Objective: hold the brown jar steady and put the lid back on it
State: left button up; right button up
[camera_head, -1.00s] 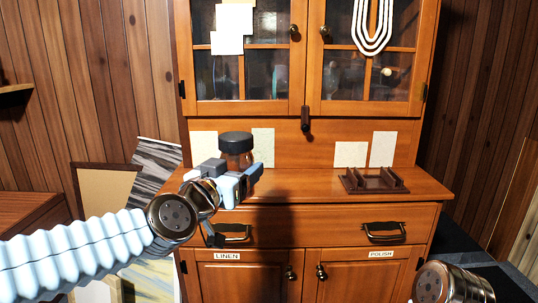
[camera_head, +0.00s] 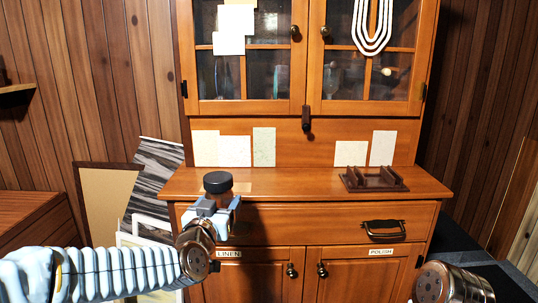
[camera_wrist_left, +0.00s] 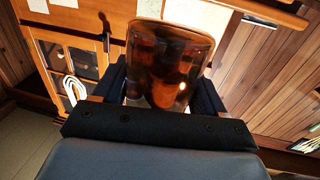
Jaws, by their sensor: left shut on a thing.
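The brown jar (camera_head: 219,199) is glassy and amber, with a black lid (camera_head: 217,182) sitting on its top. In the left wrist view the jar (camera_wrist_left: 168,62) sits between the dark fingers, and the lid is not visible. I cannot tell whether the lid is tight. My right gripper is out of view; only a piece of that arm shows at the lower right.
The wooden counter (camera_head: 295,184) is clear in its middle. A dark brown rack (camera_head: 373,181) stands on its right part. Pale cards (camera_head: 235,151) lean along the back panel. Drawer handles (camera_head: 383,229) stick out below the counter.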

pick_arm(q)
jog(key=a+f+n+y, duration=0.1)
jog(key=a+f, duration=0.3)
jog(key=f, duration=0.6)
jog(key=a+f+y, duration=0.1)
jog(key=a+f, duration=0.4)
jog(key=f, duration=0.5)
jog(key=shift+s+n+y, duration=0.2)
jog(key=shift+n+y, duration=0.2)
jog(key=shift+d+f, duration=0.15)
jog(key=s+d+f+m+g+h, duration=0.2)
jog(key=s+d+f+m+h, duration=0.2)
jog(key=d+f, duration=0.3)
jog(key=s+d+f+m+g+h, duration=0.2)
jog(key=s+d+f+m+h, duration=0.2)
jog(key=d+f+h, duration=0.3)
jog(key=shift+d+f+h, duration=0.15)
jog(key=shift+d+h, duration=0.15)
jog(key=shift+d, duration=0.5)
jog(key=shift+s, duration=0.1)
